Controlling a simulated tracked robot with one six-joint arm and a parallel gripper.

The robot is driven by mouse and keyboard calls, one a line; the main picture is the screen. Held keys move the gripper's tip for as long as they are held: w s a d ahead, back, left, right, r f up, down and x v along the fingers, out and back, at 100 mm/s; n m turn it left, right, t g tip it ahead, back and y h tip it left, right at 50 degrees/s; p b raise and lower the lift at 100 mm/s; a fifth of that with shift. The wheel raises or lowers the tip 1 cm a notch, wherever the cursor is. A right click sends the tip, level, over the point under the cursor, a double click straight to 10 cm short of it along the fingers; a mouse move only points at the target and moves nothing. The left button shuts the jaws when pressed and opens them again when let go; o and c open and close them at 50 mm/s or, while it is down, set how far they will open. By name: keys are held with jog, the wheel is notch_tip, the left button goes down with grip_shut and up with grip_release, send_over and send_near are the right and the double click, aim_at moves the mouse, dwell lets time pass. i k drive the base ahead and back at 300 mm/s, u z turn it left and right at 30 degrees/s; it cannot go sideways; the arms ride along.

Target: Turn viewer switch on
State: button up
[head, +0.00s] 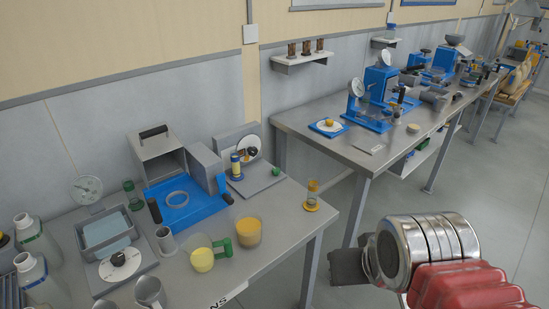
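I cannot tell which part is the viewer switch; no clearly marked switch can be made out. On the near bench (268,240) stand a grey open-fronted box with a black handle (158,153), a blue unit with a ring on it (200,207), and a grey device with a white disc (262,178). My gripper (338,268) is at the lower right, off the bench's right end, apart from everything. Its fingers are not clear.
A second bench (345,160) with blue devices stands further back. Grey floor (470,180) is free on the right.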

aim_at(276, 170)
jog(key=u, duration=0.4)
jog(key=i, duration=0.95)
jog(key=u, duration=0.6)
